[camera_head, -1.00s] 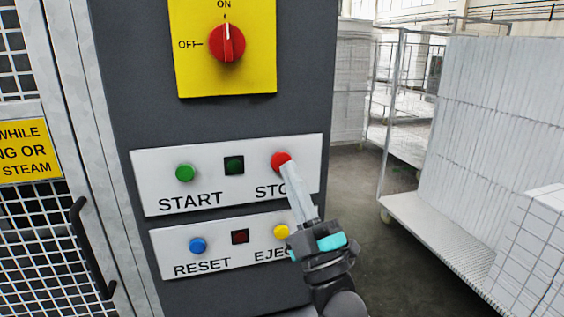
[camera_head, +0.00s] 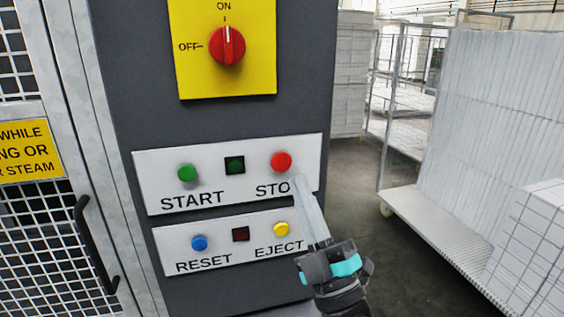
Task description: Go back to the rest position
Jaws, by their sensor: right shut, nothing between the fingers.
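My right gripper (camera_head: 299,182) is shut and empty. Its fingertips are in front of the upper white button plate, below and right of the red STOP button (camera_head: 281,161), and they cover the end of the word STOP. The fingers appear apart from the button. The gripper comes up from the bottom of the view. My left gripper is not in view.
The dark press panel (camera_head: 230,120) carries a red rotary switch (camera_head: 227,46) pointing to ON, a green START button (camera_head: 187,173), a blue RESET button (camera_head: 199,243) and a yellow EJECT button (camera_head: 281,229). A mesh door with a handle (camera_head: 95,243) is left. A cart of white blocks (camera_head: 485,120) stands right.

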